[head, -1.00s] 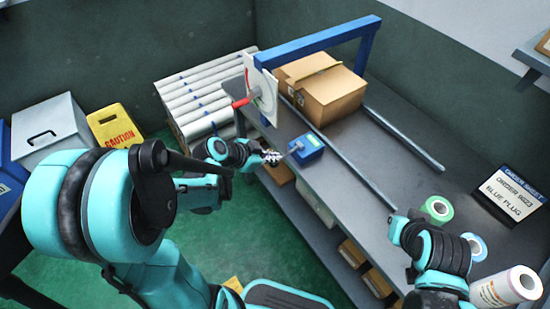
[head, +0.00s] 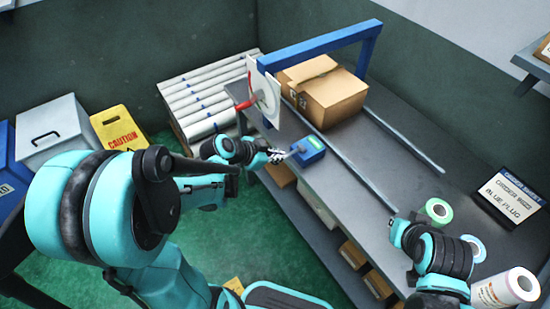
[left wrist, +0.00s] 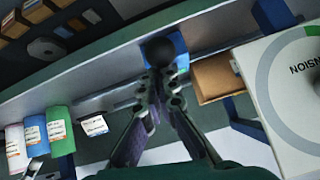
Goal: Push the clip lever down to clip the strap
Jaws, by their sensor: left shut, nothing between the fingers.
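The blue clip box (head: 309,151) sits on the near edge of the grey bench and has a small green-topped face. A short grey lever (head: 296,151) sticks out from its left side. My left gripper (head: 279,156) is shut and empty, close to the lever's outer end. In the left wrist view, a dark round knob (left wrist: 160,51) shows just beyond the tips of my left gripper (left wrist: 160,78), with the blue box (left wrist: 182,62) partly hidden behind it. I cannot tell whether the fingertips touch the knob. The strap cannot be made out clearly.
A cardboard box (head: 327,92) stands under the blue frame (head: 318,46), beside a white dial plate (head: 262,92) with a red handle. Green tape (head: 437,211), a white roll (head: 506,288) and an order screen (head: 508,197) are at the right. Rails run along the bench.

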